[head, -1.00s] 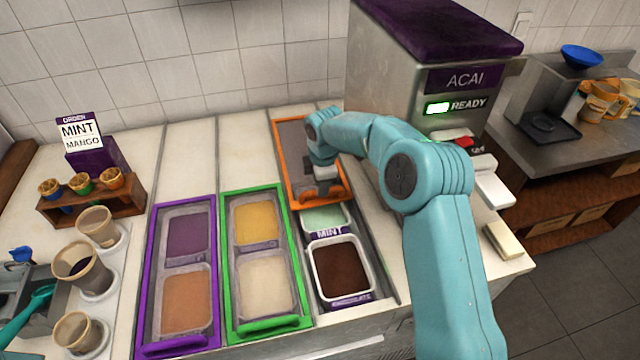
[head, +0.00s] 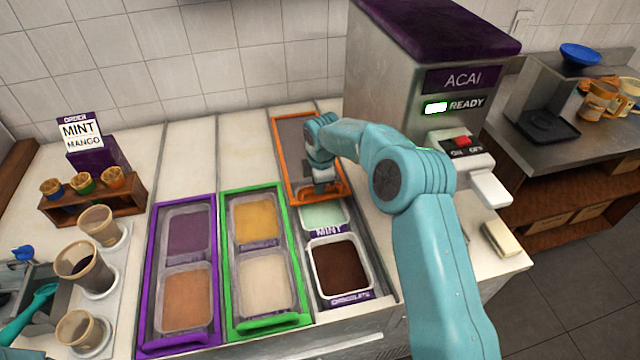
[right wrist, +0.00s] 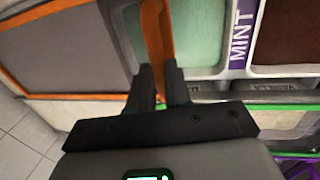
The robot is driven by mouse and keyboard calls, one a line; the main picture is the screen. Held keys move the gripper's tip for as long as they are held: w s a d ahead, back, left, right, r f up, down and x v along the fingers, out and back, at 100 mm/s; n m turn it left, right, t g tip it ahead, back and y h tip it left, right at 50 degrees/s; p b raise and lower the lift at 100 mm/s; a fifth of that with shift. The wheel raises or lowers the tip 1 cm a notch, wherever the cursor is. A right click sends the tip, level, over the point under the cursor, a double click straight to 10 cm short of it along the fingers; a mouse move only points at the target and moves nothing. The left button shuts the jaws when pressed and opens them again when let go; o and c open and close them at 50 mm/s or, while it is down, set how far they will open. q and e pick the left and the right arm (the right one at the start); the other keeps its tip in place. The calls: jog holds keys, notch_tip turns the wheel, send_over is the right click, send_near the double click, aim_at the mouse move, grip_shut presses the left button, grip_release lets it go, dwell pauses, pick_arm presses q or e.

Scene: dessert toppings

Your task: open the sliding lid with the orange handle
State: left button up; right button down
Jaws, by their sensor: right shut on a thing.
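The sliding lid (head: 292,136) has an orange frame and a grey panel. It sits slid back toward the wall, behind an uncovered mint tub (head: 322,214) and chocolate tub (head: 341,268). My right gripper (head: 325,188) is at the lid's front end, shut on the orange handle (right wrist: 158,38); my arm partly hides this in the head view. In the right wrist view, the two dark fingers (right wrist: 160,85) are on either side of the handle, and the mint tub (right wrist: 195,30) shows beside it. My left gripper is not in view.
A purple-framed lid (head: 150,265) and a green-framed lid (head: 230,270) cover tubs to the left. The acai machine (head: 400,90) stands close at the right. Cups (head: 88,265) and a cone rack (head: 95,205) stand at the left.

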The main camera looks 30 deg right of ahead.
jog(key=shift+w+d+r+p, duration=0.1)
jog(key=shift+w+d+p, duration=0.1)
jog(key=shift+w, duration=0.4)
jog(key=shift+w+d+f+p, duration=0.1)
jog(key=shift+w+p, duration=0.1)
jog(key=shift+w, duration=0.35)
jog(key=shift+w+d+r+p, duration=0.1)
jog(key=shift+w+d+p, duration=0.1)
jog(key=shift+w, duration=0.4)
jog(key=shift+a, duration=0.1)
jog(key=c, duration=1.1)
grip_release()
jog(key=s+r, duration=0.1)
jog(key=r, duration=0.4)
jog(key=s+r+b, duration=0.1)
jog(key=r, duration=0.4)
jog(key=s+r, duration=0.1)
jog(key=r, duration=0.5)
jog(key=shift+s+a+b, duration=0.1)
jog(key=shift+a+b, duration=0.3)
